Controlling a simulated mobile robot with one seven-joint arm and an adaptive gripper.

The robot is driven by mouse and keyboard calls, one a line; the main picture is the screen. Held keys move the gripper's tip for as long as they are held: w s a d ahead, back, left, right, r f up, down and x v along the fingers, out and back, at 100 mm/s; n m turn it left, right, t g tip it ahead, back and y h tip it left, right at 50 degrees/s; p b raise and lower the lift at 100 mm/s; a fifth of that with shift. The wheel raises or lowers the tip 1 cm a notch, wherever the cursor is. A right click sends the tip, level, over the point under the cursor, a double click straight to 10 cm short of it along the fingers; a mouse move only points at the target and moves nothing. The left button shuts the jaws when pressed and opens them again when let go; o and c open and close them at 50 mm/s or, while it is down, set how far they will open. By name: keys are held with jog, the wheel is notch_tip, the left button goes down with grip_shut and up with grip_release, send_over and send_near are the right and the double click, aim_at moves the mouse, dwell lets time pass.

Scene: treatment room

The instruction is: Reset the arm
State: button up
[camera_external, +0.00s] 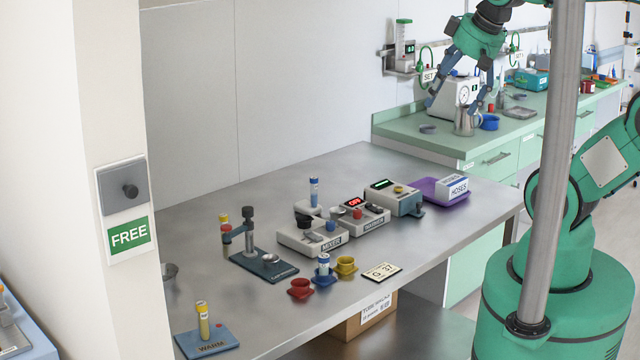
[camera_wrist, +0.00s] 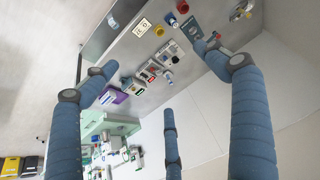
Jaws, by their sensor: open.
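My gripper (camera_external: 454,104) is at the upper right of the external view, at the end of my green arm. It points down over the green counter (camera_external: 400,122) at the back. Its blue fingers are spread apart and nothing shows between them. They overlap the white box with a round dial (camera_external: 462,91) in the picture; I cannot tell whether they touch it. In the wrist view, the spread fingers of my gripper (camera_wrist: 160,78) frame the steel table and its devices from afar.
On the counter, a metal jug (camera_external: 464,122) and a blue cup (camera_external: 490,122) stand close below my gripper. A grey pole (camera_external: 552,160) rises at the right.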

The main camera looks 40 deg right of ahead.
jog(key=shift+s+f, duration=0.1)
jog(key=shift+s, duration=0.05)
notch_tip(320, 180, down, 7)
jog(key=b, duration=0.6)
jog(key=shift+b, duration=0.4)
jog(key=shift+r, duration=0.2)
dwell(0.8)
